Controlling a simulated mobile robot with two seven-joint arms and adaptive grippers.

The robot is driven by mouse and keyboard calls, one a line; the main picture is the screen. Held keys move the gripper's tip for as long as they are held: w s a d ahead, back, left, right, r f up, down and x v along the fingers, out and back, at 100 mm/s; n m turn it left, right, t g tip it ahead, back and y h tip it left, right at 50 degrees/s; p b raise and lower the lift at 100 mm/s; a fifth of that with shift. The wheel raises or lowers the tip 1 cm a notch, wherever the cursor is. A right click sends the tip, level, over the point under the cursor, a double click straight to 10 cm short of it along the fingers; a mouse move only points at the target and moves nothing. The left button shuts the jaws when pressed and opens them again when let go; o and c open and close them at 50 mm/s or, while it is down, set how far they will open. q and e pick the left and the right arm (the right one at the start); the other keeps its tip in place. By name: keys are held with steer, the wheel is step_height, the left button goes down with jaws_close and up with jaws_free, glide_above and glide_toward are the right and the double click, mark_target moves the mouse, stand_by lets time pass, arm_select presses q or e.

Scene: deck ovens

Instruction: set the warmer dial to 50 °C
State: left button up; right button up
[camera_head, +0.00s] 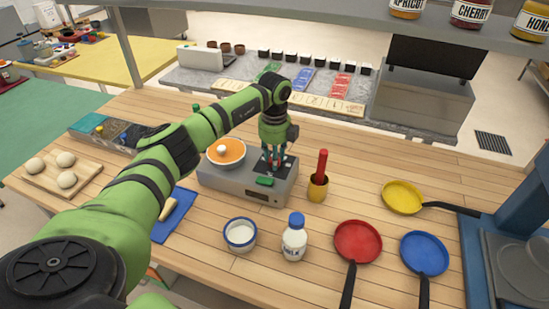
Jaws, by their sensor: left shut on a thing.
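The warmer (222,183) is a grey box on the wooden counter, with an orange pan (237,157) holding something pale on its left top. A dark panel is on its right top, and a small display (265,196) is on its front; I cannot read it. A green piece (264,181) sits at the front edge of the top. My left gripper (273,164) points down over the dark panel, shut on the dial, which the fingers mostly hide. The dial's setting cannot be read. My right gripper is not in view.
Just right of the warmer stands a cup (317,190) with a red-handled tool. In front are a white bowl (240,234) and a blue-capped milk bottle (294,240). Red, blue and yellow pans lie to the right. A shelf with jars (470,12) crosses above.

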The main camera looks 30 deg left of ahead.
arm_select(q)
steer(key=m+b, duration=0.1)
steer(key=m, duration=0.2)
steer(key=shift+m, duration=0.4)
steer(key=m+b, duration=0.1)
steer(key=m, duration=0.3)
steer(key=shift+m+b, duration=0.3)
steer(key=shift+b, duration=0.1)
steer(key=m+b, duration=0.1)
steer(key=m, duration=0.3)
steer(key=shift+m+b, duration=0.5)
steer(key=shift+m, duration=1.7)
steer(key=o, duration=1.1)
steer(key=shift+o, duration=0.2)
